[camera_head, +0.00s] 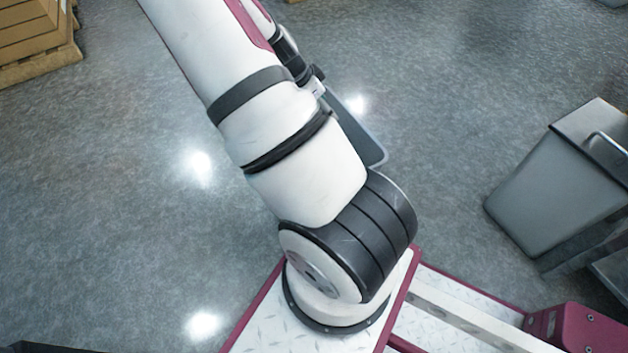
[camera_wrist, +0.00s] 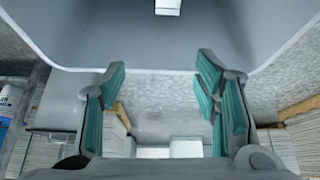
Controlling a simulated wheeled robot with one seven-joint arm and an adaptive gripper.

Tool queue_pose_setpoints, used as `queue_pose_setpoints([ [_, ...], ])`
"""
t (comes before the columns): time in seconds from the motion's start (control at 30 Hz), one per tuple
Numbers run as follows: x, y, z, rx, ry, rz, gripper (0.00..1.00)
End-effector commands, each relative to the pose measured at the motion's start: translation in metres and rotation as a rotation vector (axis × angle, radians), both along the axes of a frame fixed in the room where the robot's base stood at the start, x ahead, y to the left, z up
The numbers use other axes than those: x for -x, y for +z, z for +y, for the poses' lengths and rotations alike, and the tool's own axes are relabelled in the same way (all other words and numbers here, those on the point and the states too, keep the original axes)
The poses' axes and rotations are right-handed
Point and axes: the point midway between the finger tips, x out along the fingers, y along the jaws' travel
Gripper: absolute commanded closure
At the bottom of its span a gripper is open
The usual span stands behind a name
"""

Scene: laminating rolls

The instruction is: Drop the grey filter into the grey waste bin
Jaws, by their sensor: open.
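My gripper (camera_wrist: 160,72) is open, with its teal-padded fingers apart and nothing between them in the wrist view. Just beyond the fingertips is a large smooth grey hollow with a pale rim (camera_wrist: 150,69), which looks like the grey waste bin. A small pale rectangle (camera_wrist: 168,8) shows inside it at the top edge; I cannot tell what it is. In the head view, a grey rounded corner (camera_head: 368,143) shows from behind my arm, probably the same bin. My gripper is out of the head view. I cannot make out the grey filter in either view.
A grey container with a handle (camera_head: 560,185) stands at the right of the head view. Stacked brown boxes (camera_head: 35,30) stand at the top left. The grey floor (camera_head: 110,190) on the left is clear. A whitish bottle (camera_wrist: 9,100) shows at the wrist view's left edge.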

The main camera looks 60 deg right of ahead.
Motion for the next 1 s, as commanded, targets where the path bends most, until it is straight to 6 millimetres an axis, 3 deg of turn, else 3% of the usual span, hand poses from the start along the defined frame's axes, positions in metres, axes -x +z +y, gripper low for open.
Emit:
queue_pose_setpoints([
  [0.17, -0.006, 0.017, 0.008, 0.002, 0.002, -0.004, 0.44],
  [0.6, -0.025, 0.085, 0.043, 0.002, 0.004, -0.003, 0.44],
  [1.0, -0.028, 0.103, 0.052, 0.0, 0.0, -0.001, 0.44],
])
